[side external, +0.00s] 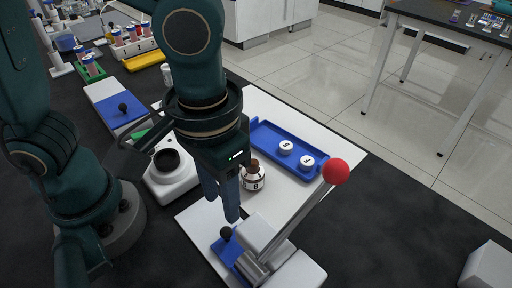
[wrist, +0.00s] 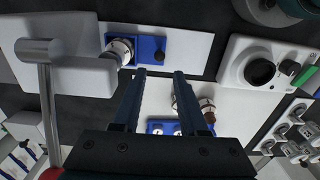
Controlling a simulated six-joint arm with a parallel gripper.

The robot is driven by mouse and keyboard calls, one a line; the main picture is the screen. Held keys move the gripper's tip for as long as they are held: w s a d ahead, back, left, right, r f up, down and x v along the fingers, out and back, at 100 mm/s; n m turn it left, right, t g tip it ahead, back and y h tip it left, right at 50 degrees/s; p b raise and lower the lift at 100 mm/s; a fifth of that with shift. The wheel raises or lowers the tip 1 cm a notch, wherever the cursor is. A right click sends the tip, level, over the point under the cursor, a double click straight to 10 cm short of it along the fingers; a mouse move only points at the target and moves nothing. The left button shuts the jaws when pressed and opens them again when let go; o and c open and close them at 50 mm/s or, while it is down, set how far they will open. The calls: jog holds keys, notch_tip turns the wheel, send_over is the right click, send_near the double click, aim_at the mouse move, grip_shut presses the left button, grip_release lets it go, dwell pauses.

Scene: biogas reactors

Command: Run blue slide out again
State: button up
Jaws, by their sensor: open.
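A blue slide (side external: 240,262) with a black ball knob (side external: 226,233) sticks out from the white lever press (side external: 298,273) in the side view. In the wrist view the slide (wrist: 150,47) lies on a white base beside the press (wrist: 75,85), with a round white-and-dark item at its press end. The press lever carries a red ball (side external: 336,171) and leans up to the right. My gripper (side external: 222,211) points down just above and behind the knob. Its fingers (wrist: 159,73) are apart with nothing between them, and I see no contact with the knob.
A brown bottle (side external: 253,180) stands beside my gripper. A blue tray (side external: 262,135) with two white caps lies behind it. A white device (side external: 178,185) with a dark round opening stands left. Racks fill the back left.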

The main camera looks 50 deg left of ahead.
aim_at(224, 228)
jog(key=shift+f, duration=4.4)
jog(key=shift+a, duration=0.25)
jog(key=shift+a, duration=1.7)
